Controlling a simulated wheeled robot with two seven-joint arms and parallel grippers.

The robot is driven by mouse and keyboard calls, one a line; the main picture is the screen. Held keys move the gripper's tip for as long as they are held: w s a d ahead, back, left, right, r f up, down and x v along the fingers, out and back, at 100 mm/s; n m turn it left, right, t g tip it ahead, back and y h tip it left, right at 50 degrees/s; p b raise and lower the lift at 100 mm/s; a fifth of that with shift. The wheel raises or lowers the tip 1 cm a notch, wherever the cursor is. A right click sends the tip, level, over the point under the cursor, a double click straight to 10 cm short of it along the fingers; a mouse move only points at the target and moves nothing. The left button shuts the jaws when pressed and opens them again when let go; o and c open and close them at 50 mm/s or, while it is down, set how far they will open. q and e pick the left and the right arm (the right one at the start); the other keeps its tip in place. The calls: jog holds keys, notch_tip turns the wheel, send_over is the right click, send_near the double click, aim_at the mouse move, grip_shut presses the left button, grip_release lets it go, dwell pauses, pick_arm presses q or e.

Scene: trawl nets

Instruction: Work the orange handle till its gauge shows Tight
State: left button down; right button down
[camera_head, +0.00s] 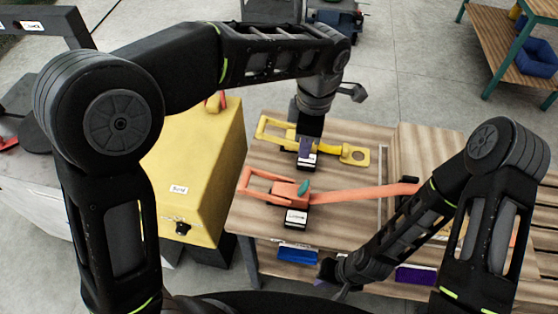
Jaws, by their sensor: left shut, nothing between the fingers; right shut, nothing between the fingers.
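The orange handle (262,186) is a looped frame on an orange ratchet body on the wooden table. A small teal piece sits on the body, and an orange strap (355,193) runs right from it. A black box with a white label (296,217) stands at its front; its wording is too small to read. My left gripper (308,142) points down over the yellow ratchet behind the orange one, shut and empty, apart from the orange handle. Its fingertips are hard to make out. My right gripper (328,277) is low at the table's front edge, shut and empty.
A yellow ratchet (352,154) with its own labelled box (307,161) lies behind the orange one. A yellow cabinet (205,165) stands left of the table. Blue (297,254) and purple (415,275) pieces show along the table front. Bare tabletop lies between the two ratchets.

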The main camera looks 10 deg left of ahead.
dwell(0.4)
pick_arm(q)
jog(key=a+f+n+h+b, duration=0.1)
jog(key=a+f+h+b, duration=0.1)
jog(key=a+f+b, duration=0.3)
jog(key=w+a+f+n+h+b, duration=0.1)
jog(key=a+f+b, duration=0.4)
jog(key=a, duration=0.8)
jog(key=a+f+n+h+b, duration=0.3)
jog(key=a+f+b, duration=0.2)
jog(key=a, duration=0.4)
jog(key=shift+w+a+f+g+b, duration=0.15)
jog(key=shift+a+f+g+b, duration=0.15)
jog(key=shift+f+g+b, duration=0.15)
jog(key=d+r+m+h, duration=0.1)
jog(key=m, duration=0.1)
jog(key=d+r+m+h, duration=0.1)
jog(key=r+m, duration=0.1)
jog(key=m, duration=0.1)
jog(key=shift+d+r, duration=0.15)
jog(key=shift+d, duration=0.2)
